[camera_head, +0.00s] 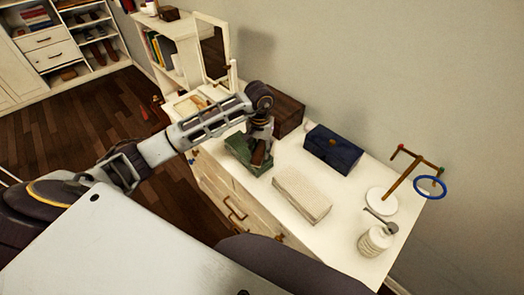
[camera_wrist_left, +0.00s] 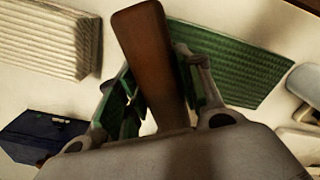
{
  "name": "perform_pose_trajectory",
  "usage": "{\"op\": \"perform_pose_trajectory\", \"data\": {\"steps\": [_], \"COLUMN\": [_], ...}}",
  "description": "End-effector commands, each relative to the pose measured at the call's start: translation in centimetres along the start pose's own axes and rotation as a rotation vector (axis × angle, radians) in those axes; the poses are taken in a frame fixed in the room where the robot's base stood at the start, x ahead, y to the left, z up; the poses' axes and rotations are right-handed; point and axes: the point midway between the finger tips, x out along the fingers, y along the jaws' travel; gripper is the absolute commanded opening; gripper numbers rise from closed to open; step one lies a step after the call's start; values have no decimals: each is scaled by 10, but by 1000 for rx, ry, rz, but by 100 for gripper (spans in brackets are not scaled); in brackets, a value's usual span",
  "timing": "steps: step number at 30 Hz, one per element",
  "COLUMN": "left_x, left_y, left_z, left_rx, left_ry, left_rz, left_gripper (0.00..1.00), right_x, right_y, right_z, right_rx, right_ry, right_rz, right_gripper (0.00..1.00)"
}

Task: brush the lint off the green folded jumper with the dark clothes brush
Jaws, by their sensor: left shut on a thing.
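The green folded jumper (camera_head: 239,147) lies on the white dresser top, near its front edge. It also shows in the left wrist view (camera_wrist_left: 235,68), behind the brush. My left gripper (camera_head: 261,137) is over the jumper, pointing down. It is shut on the dark brown clothes brush (camera_head: 259,154), which also shows between the fingers in the left wrist view (camera_wrist_left: 148,50). The brush is above or against the jumper; I cannot tell whether it touches. Its bristles are hidden and I cannot make out lint. My right gripper is out of view.
On the white dresser (camera_head: 340,222), a cream folded cloth (camera_head: 301,194) lies right of the jumper. A navy folded item (camera_head: 332,149) and a brown box (camera_head: 287,114) are behind.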

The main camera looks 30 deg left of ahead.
Motion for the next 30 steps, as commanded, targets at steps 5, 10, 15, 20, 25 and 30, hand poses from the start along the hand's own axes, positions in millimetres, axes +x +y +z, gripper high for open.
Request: {"op": "perform_pose_trajectory", "data": {"steps": [5,10,15,20,25,30], "left_x": [1,1,0,0,-1,0], "left_y": [-9,-17,-24,-26,-26,-26], "left_z": [-6,-11,-15,-16,-16,-16], "left_rx": [-2,-3,-1,-1,-1,-1], "left_ry": [2,2,0,0,0,1], "left_rz": [-1,-1,-1,0,0,0], "left_gripper": [11,11,11,11,11,11], "right_x": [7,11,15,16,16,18], "right_y": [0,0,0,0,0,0], "right_z": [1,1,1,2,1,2], "right_rx": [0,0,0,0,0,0], "right_ry": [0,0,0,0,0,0], "right_rz": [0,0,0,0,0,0], "right_gripper": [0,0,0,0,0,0]}}
